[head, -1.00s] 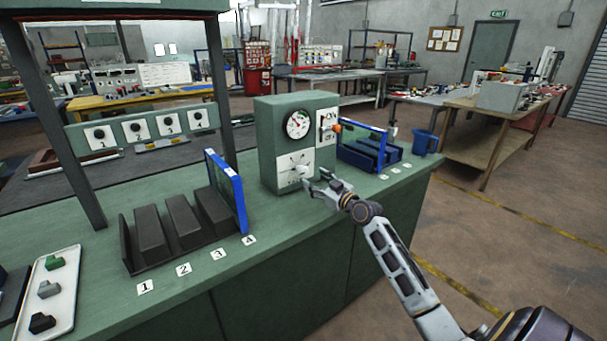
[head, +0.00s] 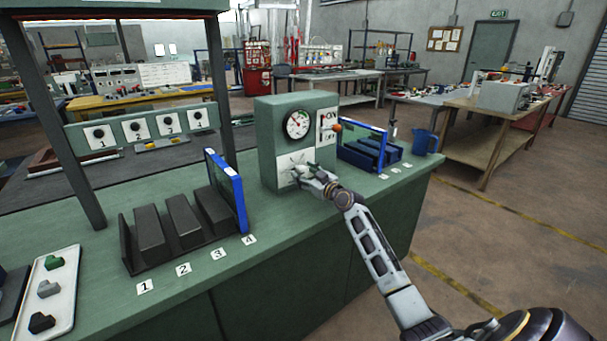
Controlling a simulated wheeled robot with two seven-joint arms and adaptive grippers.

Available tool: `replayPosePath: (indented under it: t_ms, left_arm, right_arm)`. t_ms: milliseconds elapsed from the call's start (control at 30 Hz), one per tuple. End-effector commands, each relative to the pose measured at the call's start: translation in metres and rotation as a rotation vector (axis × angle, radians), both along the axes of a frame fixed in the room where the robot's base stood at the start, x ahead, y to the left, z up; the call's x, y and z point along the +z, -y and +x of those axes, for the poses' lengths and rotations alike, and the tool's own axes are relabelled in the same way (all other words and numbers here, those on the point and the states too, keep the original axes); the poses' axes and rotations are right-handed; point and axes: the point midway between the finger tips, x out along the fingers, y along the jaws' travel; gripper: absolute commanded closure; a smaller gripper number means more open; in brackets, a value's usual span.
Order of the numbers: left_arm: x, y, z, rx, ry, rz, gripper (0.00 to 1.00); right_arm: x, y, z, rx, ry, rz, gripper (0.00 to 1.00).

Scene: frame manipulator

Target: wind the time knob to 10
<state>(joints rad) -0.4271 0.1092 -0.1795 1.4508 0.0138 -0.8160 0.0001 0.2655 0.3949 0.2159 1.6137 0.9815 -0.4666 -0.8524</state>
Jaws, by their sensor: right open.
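The time knob (head: 295,170) is a small pale knob on the white dial plate (head: 285,162), low on the front of a green control box (head: 268,140). My right gripper (head: 302,176) is open, right in front of the knob, with its fingers at or around it. The gripper hides part of the knob and plate, so I cannot tell if it touches. The dial numbers and the knob's setting are too small to read. My left gripper is not in view.
Above the knob are a round gauge (head: 298,124) and a switch with an orange handle (head: 336,127). A black slotted rack (head: 150,262) with a blue-framed panel (head: 226,190) stands left of the box. A blue rack (head: 365,160) and a blue jug (head: 424,142) stand right.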

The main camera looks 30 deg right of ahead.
Motion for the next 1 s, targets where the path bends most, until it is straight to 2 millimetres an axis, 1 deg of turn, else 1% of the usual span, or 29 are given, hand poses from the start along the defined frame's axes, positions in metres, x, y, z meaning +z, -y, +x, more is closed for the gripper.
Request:
replayPosePath:
  t_ms: [200,567,900,933,1000]
  left_arm:
    - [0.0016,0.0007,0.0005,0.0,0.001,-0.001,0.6]
    - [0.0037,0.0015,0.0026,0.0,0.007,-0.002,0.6]
    - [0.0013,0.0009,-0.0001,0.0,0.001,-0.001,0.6]
    - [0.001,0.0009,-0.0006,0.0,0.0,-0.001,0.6]
    - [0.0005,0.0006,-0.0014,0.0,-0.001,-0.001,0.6]
  right_arm:
    - [0.0002,-0.0011,0.008,0.001,0.0,0.0,0.42]
    - [-0.0002,-0.0012,0.0091,0.001,-0.001,0.0,0.42]
    - [-0.0001,-0.0011,0.0089,0.001,-0.001,0.0,0.86]
    - [-0.0002,-0.0011,0.0089,0.001,-0.001,0.0,0.88]
    - [-0.0002,-0.0011,0.0089,0.001,-0.001,0.0,0.88]
